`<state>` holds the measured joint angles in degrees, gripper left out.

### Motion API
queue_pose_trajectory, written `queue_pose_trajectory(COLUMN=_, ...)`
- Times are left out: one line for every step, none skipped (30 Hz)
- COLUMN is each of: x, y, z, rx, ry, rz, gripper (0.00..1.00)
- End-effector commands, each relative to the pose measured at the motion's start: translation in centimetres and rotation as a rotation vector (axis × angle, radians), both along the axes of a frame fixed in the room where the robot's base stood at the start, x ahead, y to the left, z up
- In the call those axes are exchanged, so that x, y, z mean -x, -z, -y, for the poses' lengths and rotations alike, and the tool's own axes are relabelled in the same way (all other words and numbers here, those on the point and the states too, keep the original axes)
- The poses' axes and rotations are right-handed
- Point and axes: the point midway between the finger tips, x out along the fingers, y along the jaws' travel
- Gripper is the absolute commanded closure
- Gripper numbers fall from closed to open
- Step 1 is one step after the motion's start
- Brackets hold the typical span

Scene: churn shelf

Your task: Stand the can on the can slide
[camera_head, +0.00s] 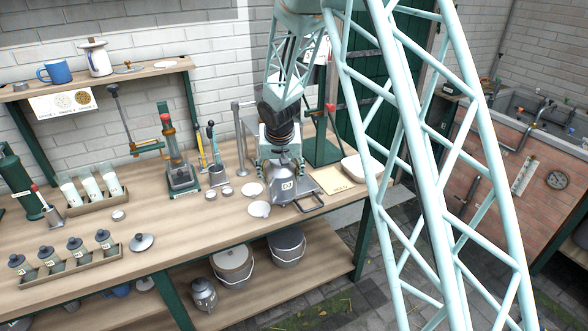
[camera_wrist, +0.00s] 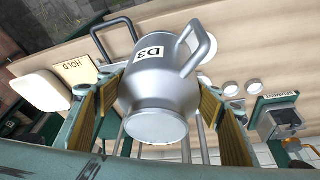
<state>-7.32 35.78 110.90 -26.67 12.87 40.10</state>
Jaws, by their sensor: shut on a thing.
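The can (camera_head: 286,189) is silver metal with a D3 label and a side handle. My gripper (camera_head: 280,165) is above the bench with its fingers around the can's upper part. In the wrist view the can (camera_wrist: 155,90) sits between both padded fingers (camera_wrist: 160,105), its round mouth towards the camera. Whether its base touches anything below is hidden. A dark metal loop (camera_head: 311,201) lies at the can's front right; this loop (camera_wrist: 117,35) also shows in the wrist view. Thin metal rails (camera_wrist: 201,140) show behind the can. I cannot tell whether loop and rails form the can slide.
A HOLD card (camera_head: 331,180) and a pale tray (camera_head: 360,168) lie to the right. White discs (camera_head: 259,209) lie at the can's left, near a green-based press (camera_head: 182,178).

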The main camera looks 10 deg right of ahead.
Motion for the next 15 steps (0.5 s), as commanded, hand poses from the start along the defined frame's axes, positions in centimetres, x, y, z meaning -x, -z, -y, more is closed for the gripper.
queue_pose_trajectory(x=-0.7, y=0.0, z=0.5, rx=-0.001, ry=0.004, rz=0.0, gripper=0.54)
queue_pose_trajectory(x=-1.1, y=0.0, z=0.8, rx=-0.001, ry=0.004, rz=0.0, gripper=0.54)
queue_pose_trajectory(x=-1.6, y=0.0, z=1.1, rx=0.0, ry=0.003, rz=0.0, gripper=0.54)
queue_pose_trajectory(x=-2.0, y=0.1, z=1.3, rx=-0.001, ry=0.004, rz=0.0, gripper=0.54)
queue_pose_trajectory(x=-2.4, y=0.1, z=1.6, rx=0.0, ry=0.003, rz=0.0, gripper=0.54)
queue_pose_trajectory(x=-3.0, y=0.2, z=2.0, rx=-0.001, ry=0.004, rz=0.0, gripper=0.54)
queue_pose_trajectory(x=-3.4, y=0.3, z=2.2, rx=-0.001, ry=0.004, rz=0.0, gripper=0.54)
queue_pose_trajectory(x=-3.8, y=0.3, z=2.5, rx=0.0, ry=0.003, rz=0.001, gripper=0.54)
queue_pose_trajectory(x=-4.4, y=0.3, z=2.9, rx=-0.001, ry=0.004, rz=0.001, gripper=0.54)
queue_pose_trajectory(x=-4.7, y=0.4, z=3.1, rx=-0.001, ry=0.003, rz=0.001, gripper=0.54)
queue_pose_trajectory(x=-5.2, y=0.5, z=3.3, rx=-0.001, ry=0.003, rz=0.001, gripper=0.54)
queue_pose_trajectory(x=-5.7, y=0.5, z=3.7, rx=-0.001, ry=0.004, rz=0.001, gripper=0.54)
queue_pose_trajectory(x=-6.1, y=0.6, z=4.0, rx=-0.001, ry=0.003, rz=0.001, gripper=0.54)
queue_pose_trajectory(x=-6.5, y=0.6, z=4.2, rx=0.0, ry=0.003, rz=0.001, gripper=0.54)
queue_pose_trajectory(x=-7.1, y=0.7, z=4.6, rx=-0.001, ry=0.004, rz=0.001, gripper=0.54)
